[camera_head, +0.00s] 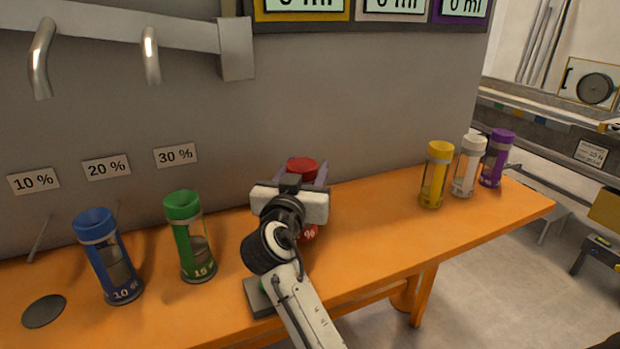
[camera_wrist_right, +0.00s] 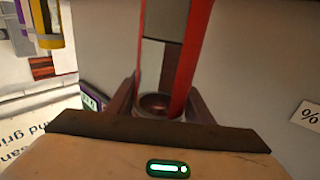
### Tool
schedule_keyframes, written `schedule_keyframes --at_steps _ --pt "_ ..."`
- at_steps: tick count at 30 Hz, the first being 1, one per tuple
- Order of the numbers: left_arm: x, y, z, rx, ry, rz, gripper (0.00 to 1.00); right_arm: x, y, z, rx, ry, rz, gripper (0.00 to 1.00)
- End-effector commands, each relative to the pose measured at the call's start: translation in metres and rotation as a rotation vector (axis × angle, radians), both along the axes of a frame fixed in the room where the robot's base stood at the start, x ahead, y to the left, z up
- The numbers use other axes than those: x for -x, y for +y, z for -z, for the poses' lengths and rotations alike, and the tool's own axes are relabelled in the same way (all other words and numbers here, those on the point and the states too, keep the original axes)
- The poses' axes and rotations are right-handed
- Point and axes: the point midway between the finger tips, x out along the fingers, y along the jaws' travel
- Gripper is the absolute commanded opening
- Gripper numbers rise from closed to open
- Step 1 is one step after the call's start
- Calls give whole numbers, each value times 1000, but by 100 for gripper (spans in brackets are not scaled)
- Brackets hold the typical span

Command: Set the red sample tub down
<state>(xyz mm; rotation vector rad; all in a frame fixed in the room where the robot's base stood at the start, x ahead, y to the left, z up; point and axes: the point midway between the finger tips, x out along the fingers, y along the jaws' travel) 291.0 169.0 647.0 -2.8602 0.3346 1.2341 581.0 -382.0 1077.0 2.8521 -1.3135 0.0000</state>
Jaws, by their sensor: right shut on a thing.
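The red sample tub (camera_head: 302,168) is upright, or nearly so, above the orange bench's middle, its red lid showing behind my gripper. A bit of its red lower part with a % mark (camera_head: 308,233) shows below. My right gripper (camera_head: 301,176) is shut on the tub. In the right wrist view the red tub (camera_wrist_right: 182,65) stands between the fingers of the right gripper (camera_wrist_right: 163,108). The wrist hides most of the tub in the head view, so I cannot tell whether its base touches the bench. My left gripper is not in view.
On the bench (camera_head: 385,243) stand a blue tub (camera_head: 108,262) and a green tub (camera_head: 190,240) to the left. Yellow (camera_head: 436,176), white (camera_head: 467,168) and purple (camera_head: 497,160) tubs stand at the right end. A dark disc (camera_head: 44,311) lies front left. Bench is clear between red and yellow tubs.

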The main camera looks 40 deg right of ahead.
Motion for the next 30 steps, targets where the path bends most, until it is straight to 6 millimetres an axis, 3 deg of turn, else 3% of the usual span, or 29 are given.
schedule_keyframes --at_steps 5,16,17,19,30 --pt "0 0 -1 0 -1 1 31 0 0 19 3 -1 0 0" --pt "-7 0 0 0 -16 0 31 0 0 23 2 -3 0 0" --pt "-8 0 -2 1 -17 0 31 0 0 23 0 0 0 52" --pt "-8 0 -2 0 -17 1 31 0 0 23 0 0 0 64" --pt "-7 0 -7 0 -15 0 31 0 0 18 1 1 0 66"
